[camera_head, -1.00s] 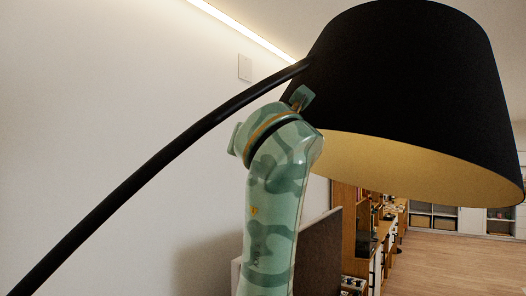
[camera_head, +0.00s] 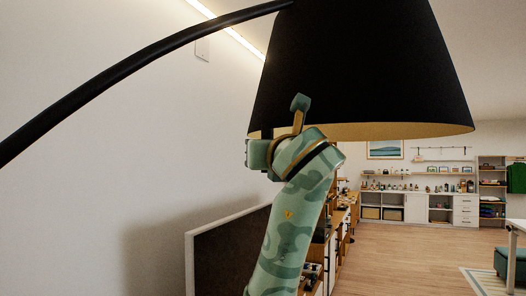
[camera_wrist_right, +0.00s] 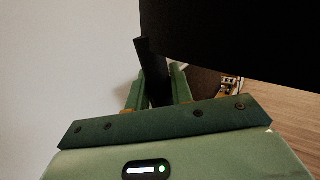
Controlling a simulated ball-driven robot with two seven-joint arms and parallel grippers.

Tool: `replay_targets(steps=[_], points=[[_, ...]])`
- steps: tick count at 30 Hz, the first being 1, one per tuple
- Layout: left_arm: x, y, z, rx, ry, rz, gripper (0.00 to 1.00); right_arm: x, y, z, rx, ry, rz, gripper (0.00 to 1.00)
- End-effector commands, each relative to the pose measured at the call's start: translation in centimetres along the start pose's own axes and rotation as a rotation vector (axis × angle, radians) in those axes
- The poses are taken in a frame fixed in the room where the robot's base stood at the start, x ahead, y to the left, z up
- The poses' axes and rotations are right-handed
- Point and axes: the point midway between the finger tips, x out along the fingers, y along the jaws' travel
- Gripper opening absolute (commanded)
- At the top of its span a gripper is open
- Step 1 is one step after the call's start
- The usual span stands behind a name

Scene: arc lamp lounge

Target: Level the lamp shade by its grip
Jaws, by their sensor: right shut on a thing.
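The black lamp shade (camera_head: 360,70) hangs at the upper centre of the head view, its top cut off by the frame. Its lower rim, with a gold lining, looks close to level. The wrist view shows its dark side (camera_wrist_right: 240,40) at the upper right. My right gripper (camera_wrist_right: 155,90) is shut on the dark, bar-like grip (camera_wrist_right: 150,62), which stands between its two green fingers beside the shade. My left gripper is out of view.
The black curved lamp arm (camera_head: 130,65) comes in from the left to the shade's top. A dark panel with a pale edge (camera_head: 225,255) stands at the lower left of my arm. Cabinets and shelves (camera_head: 415,208) line the far wall. Wooden floor (camera_head: 400,265) is open at right.

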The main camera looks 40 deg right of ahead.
Motion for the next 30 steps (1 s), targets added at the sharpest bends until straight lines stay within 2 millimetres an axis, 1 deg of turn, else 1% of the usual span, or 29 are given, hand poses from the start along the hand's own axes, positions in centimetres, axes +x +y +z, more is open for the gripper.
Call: replay_targets(steps=[1,3,11,14,17,20,22,25,29,30], points=[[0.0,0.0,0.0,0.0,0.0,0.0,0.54,0.0,0.0,0.1,-0.001,-0.001,0.001,0.28],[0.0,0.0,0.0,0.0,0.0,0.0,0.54,0.0,0.0,0.1,-0.001,-0.001,0.001,0.44],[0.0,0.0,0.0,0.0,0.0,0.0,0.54,-0.1,0.1,0.1,-0.001,-0.001,0.001,0.44],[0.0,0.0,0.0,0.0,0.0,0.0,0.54,-0.6,0.0,0.1,-0.001,-0.002,0.001,0.44],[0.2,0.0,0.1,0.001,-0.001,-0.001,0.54,-1.9,0.0,0.1,0.0,-0.003,-0.001,0.44],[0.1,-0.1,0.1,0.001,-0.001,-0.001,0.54,-4.2,0.0,0.2,0.001,-0.005,-0.001,0.44],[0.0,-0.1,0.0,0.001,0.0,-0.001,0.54,-6.0,0.0,0.2,0.002,-0.009,0.001,0.44],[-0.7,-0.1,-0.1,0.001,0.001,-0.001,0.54,-8.4,0.0,0.4,0.002,-0.008,0.002,0.44],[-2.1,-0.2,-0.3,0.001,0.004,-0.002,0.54,-10.9,0.2,0.6,0.007,-0.006,0.007,0.44],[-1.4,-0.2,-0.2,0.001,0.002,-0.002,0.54,-11.6,0.2,0.2,0.012,-0.01,0.009,0.44]])
